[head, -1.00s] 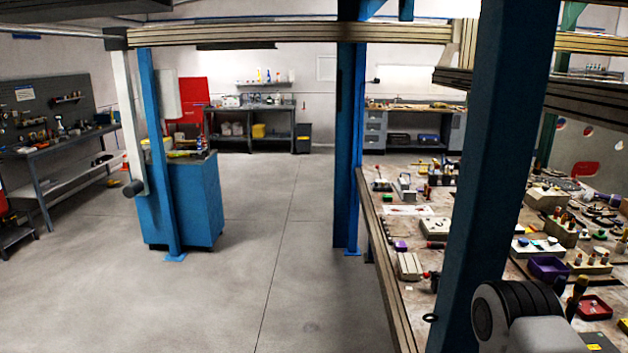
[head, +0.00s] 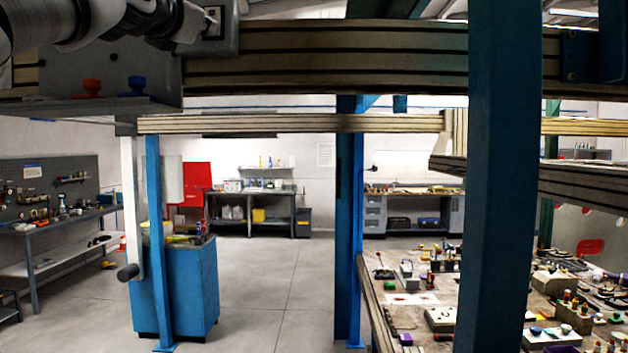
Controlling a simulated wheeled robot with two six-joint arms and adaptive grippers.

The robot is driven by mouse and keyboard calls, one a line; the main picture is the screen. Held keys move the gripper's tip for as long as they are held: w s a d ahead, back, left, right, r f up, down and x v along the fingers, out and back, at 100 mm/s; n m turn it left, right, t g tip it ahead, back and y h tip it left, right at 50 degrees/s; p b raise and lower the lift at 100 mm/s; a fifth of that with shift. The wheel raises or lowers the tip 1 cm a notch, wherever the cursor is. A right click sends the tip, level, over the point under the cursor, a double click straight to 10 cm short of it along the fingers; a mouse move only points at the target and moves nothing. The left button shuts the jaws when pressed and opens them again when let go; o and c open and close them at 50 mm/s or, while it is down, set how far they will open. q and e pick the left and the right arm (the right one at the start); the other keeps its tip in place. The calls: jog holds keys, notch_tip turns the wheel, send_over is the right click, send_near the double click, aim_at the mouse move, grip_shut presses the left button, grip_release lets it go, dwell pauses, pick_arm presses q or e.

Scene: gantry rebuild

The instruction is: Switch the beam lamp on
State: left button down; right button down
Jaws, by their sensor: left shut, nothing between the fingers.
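My left arm comes in at the top left, and its gripper (head: 192,22) is shut and empty. It is in front of a grey housing on the wooden beam (head: 330,55). A small pale plate with a dark frame (head: 214,22) is on that housing, just right of the fingertips. It may be the lamp's switch, but I cannot tell its position. Whether the fingertips touch it is also unclear. No lit lamp on the beam can be made out. My right gripper is not in view.
A grey shelf (head: 80,108) under the beam holds a red knob (head: 92,87) and a blue knob (head: 137,85). A blue post (head: 505,190) stands at the right, before a cluttered workbench (head: 425,270). A blue cabinet (head: 180,290) stands lower left. The middle floor is clear.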

pick_arm(q)
jog(key=s+b, duration=0.5)
jog(key=s, duration=0.2)
dwell(0.6)
jog(key=shift+w+a+f, duration=0.1)
